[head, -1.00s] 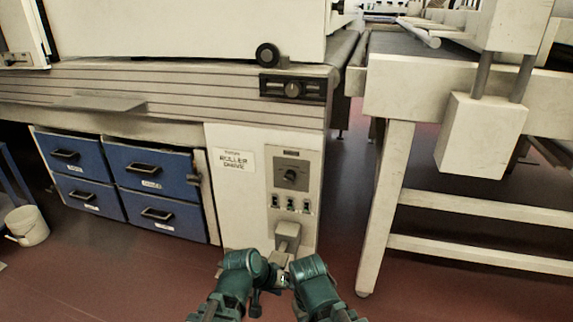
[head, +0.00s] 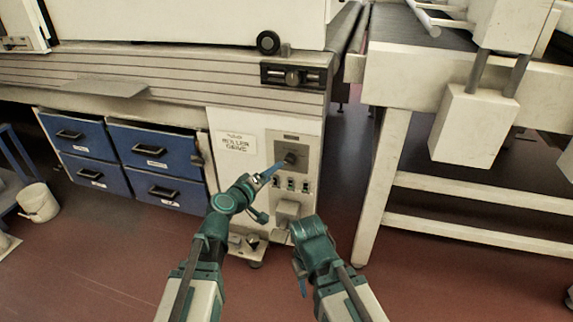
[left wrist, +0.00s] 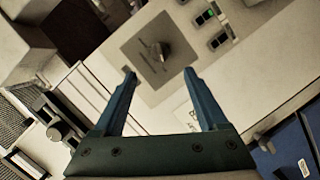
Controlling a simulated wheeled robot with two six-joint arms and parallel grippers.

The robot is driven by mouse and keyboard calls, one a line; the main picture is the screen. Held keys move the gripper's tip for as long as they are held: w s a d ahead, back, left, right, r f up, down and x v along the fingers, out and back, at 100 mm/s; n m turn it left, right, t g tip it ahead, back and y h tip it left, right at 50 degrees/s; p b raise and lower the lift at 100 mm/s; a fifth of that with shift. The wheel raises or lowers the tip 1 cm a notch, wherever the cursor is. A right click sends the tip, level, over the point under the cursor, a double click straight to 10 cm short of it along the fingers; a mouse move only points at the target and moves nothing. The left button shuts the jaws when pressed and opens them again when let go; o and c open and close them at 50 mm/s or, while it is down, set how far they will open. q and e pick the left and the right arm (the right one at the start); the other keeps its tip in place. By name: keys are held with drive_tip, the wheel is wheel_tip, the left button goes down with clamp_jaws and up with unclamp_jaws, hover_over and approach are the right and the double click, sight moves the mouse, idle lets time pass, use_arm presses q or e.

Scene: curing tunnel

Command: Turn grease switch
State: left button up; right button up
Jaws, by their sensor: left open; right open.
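A dark rotary switch knob (head: 290,158) sits on a grey square plate on the front of the white cabinet. The same knob (left wrist: 157,51) shows large in the left wrist view, beyond my fingertips. I cannot read the plate's own label. My left gripper (head: 271,172) is open and points at the knob from the lower left. In the left wrist view my left gripper (left wrist: 160,76) has its two blue fingers spread, with nothing between them and the knob apart from them. My right gripper (head: 299,279) is open and low in front of the cabinet, pointing downward, away from the knob.
Several small switches (head: 291,184) sit below the knob, one lit green (left wrist: 211,13) in the left wrist view. A sign reading "roller drive" (head: 236,143) is left of it. Blue drawers (head: 150,150) stand left, a white bucket (head: 38,202) far left, and a white frame (head: 381,185) right.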

sight(287, 162)
use_arm(q)
drive_tip(key=b+x, duration=0.1)
drive_tip(key=x, duration=0.9)
drive_tip(key=shift+b, duration=0.35)
drive_tip(key=shift+c, duration=0.2)
clamp_jaws()
